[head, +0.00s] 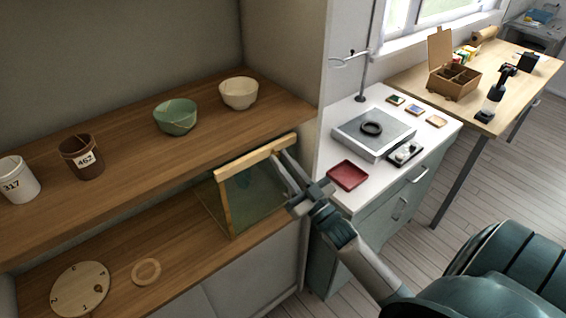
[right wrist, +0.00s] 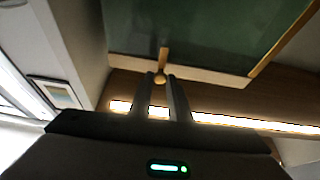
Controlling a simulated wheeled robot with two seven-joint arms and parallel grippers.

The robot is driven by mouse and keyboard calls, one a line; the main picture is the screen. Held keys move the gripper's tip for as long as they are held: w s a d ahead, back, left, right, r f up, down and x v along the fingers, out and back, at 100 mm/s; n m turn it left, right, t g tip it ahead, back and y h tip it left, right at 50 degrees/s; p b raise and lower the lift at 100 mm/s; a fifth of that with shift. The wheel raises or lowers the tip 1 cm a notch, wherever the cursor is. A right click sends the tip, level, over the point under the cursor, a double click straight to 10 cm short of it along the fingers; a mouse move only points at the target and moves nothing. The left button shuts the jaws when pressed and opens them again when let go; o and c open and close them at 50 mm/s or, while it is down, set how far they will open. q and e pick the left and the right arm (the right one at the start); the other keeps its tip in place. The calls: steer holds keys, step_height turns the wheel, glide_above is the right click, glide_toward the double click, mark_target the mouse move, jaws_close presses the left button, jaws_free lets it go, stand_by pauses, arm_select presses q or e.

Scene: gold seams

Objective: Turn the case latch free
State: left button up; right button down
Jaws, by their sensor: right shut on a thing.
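The glass case (head: 226,205) with a light wooden frame stands on the lower shelf, below the bowls. Its top rail and a front post show; the glass is greenish. My right gripper (head: 281,165) reaches the right end of the case from the right. In the right wrist view, the fingers (right wrist: 160,80) are shut on the small brass latch (right wrist: 163,55). The latch's arm sticks out past the fingertips, over the pale wooden rail of the case. In the head view the latch is hidden behind the gripper. My left gripper is not in view.
The upper shelf (head: 130,125) holds a green bowl (head: 176,117), a cream bowl (head: 238,93), a brown cup (head: 81,158) and a white cup (head: 17,180). A white counter (head: 340,118) stands right.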

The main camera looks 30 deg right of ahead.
steer(key=shift+n, duration=0.3)
steer(key=n+y, duration=0.1)
steer(key=n, duration=0.2)
steer(key=n+g+y, duration=0.1)
steer(key=n+y, duration=0.1)
steer(key=n, duration=0.1)
steer(key=shift+d+y, duration=0.2)
steer(key=shift+y, duration=0.1)
steer(key=n+g+y, duration=0.1)
steer(key=n, duration=0.2)
steer(key=n+g+y, duration=0.1)
steer(key=n, duration=0.2)
steer(key=shift+d+r, duration=0.1)
steer(key=shift+r, duration=0.1)
steer(key=n+g+p, duration=0.1)
steer(key=n, duration=0.1)
steer(key=n+g+y+p, duration=0.1)
steer(key=n, duration=0.2)
steer(key=shift+d+r, duration=0.1)
steer(key=shift+r, duration=0.1)
steer(key=shift+n+g+p, duration=0.7)
steer(key=shift+n+p, duration=0.3)
steer(key=shift+n, duration=1.2)
steer(key=c, duration=1.7)
jaws_free()
steer(key=shift+o, duration=0.2)
steer(key=shift+s+d, duration=0.1)
